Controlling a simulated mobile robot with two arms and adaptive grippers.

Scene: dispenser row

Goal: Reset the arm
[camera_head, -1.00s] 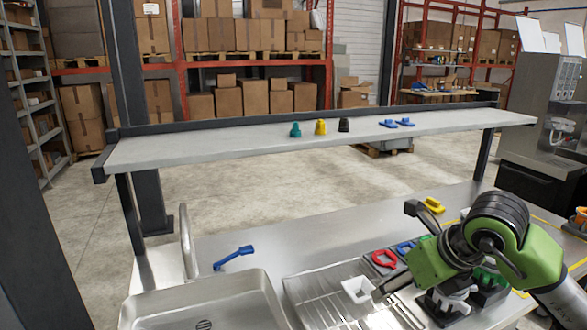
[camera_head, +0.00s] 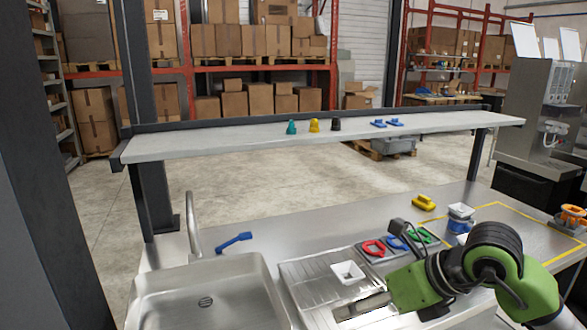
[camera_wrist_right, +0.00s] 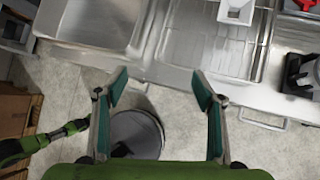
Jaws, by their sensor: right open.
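My right arm comes in from the lower right in the head view. Its gripper (camera_head: 362,305) is low over the front of the drainboard (camera_head: 305,290), partly cut off by the view's angle. In the right wrist view my right gripper (camera_wrist_right: 160,88) is open, with its two green-padded fingers wide apart and nothing between them. Bare floor and part of a round dark base lie beneath it, and the sink counter's front edge is beyond. My left gripper does not show clearly in either view.
A white square cup (camera_head: 348,273) stands on the drainboard beside the sink (camera_head: 205,290). A blue tool (camera_head: 233,242), red ring (camera_head: 374,248) and yellow piece (camera_head: 424,202) lie on the counter. Several small items stand on the raised shelf (camera_head: 230,142). A dark dispenser (camera_wrist_right: 300,75) is right.

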